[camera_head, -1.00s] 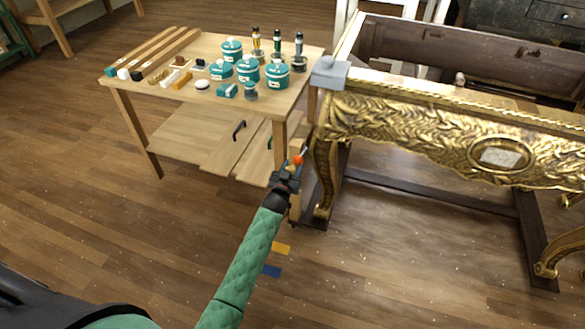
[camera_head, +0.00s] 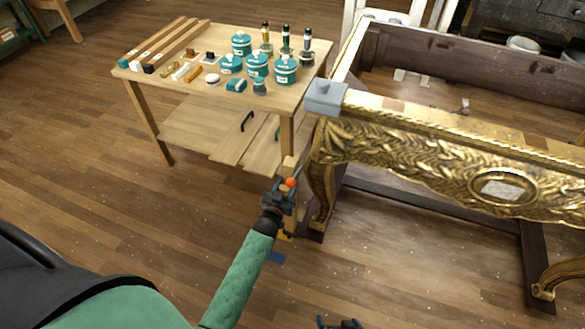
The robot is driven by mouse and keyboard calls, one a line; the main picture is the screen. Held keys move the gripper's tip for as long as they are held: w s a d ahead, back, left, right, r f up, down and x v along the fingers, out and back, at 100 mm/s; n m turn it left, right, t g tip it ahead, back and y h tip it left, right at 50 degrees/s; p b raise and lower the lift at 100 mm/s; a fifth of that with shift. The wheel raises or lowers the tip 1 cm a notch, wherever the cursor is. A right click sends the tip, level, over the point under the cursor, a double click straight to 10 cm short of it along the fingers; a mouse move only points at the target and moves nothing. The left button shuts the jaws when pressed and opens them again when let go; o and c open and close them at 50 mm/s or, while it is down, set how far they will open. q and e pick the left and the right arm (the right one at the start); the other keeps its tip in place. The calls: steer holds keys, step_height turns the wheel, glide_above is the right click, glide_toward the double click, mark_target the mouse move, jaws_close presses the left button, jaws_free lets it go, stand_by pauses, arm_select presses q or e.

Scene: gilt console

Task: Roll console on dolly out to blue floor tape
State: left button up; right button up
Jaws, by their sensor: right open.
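The gilt console (camera_head: 420,150) stands at the right, with carved gold legs and an oval pale panel on its front. Dark wooden rails (camera_head: 385,190) under it belong to the dolly.
A wooden workbench (camera_head: 215,85) with teal jars, bottles and wood strips stands close to the console's left side. A grey block (camera_head: 325,95) sits on the console's corner. The floor at left and front is open.

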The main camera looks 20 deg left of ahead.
arm_select(q)
steer(key=s+p, duration=0.3)
steer(key=s, duration=0.8)
steer(key=shift+a+p, duration=0.2)
steer(key=shift+p, duration=0.15)
arm_select(e)
step_height(320, 180, up, 14)
steer(key=w+g, duration=0.1)
steer(key=shift+w+g, duration=0.15)
steer(key=shift+g, duration=0.15)
arm_select(q)
steer(key=shift+s, duration=0.1)
steer(key=o, duration=1.3)
arm_select(e)
steer(key=shift+a, duration=0.1)
arm_select(q)
steer(key=s, duration=0.7)
steer(key=shift+s+a+b, duration=0.15)
steer(key=shift+s+b, duration=0.15)
steer(key=shift+s, duration=0.1)
arm_select(e)
step_height(320, 180, down, 3)
steer(key=shift+r, duration=0.2)
